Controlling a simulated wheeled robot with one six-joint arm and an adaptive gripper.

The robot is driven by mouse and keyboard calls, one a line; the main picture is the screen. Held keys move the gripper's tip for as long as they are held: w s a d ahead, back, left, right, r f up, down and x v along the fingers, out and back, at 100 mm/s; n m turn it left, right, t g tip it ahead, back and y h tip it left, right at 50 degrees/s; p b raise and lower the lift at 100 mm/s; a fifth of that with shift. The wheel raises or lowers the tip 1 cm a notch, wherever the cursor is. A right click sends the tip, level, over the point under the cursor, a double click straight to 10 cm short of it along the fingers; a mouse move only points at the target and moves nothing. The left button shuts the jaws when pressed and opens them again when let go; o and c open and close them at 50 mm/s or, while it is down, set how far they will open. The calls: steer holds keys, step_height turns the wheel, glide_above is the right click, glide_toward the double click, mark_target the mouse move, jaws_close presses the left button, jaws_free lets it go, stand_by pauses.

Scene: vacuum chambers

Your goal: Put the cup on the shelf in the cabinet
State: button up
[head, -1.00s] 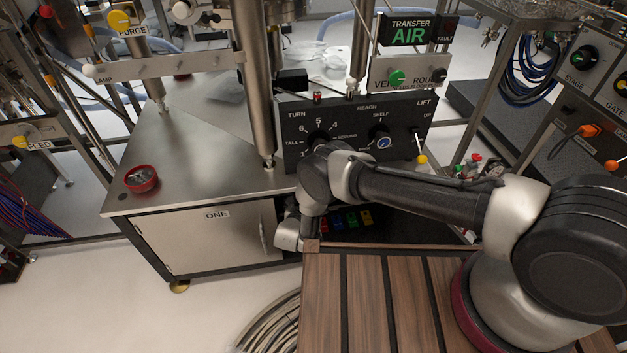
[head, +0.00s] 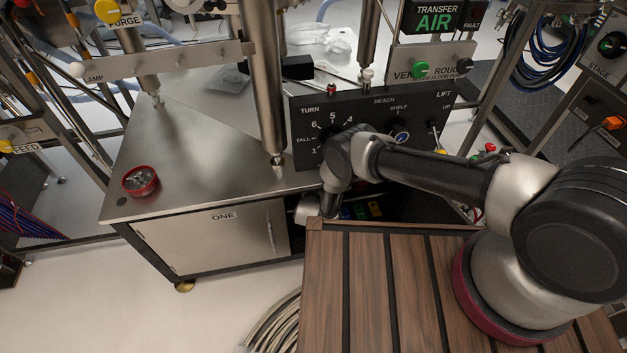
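A small round red-rimmed dish (head: 140,182) with small metallic bits in it stands on the left of the steel bench top; I cannot tell whether it is the cup. No other cup shows clearly. Below the bench top is a cabinet with a grey door (head: 215,240) marked ONE, which looks shut, with an upright handle at its right side. No shelf inside it shows. My arm reaches left across the picture, and its wrist hangs at the bench's front right corner. My gripper's fingers do not show, so what it holds is hidden.
A dark control panel (head: 367,113) with dials stands at the bench's right, behind my wrist. A steel column (head: 263,90) rises from the bench. Coiled hoses (head: 272,325) lie on the floor near my wooden deck. The floor left of the bench front is clear.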

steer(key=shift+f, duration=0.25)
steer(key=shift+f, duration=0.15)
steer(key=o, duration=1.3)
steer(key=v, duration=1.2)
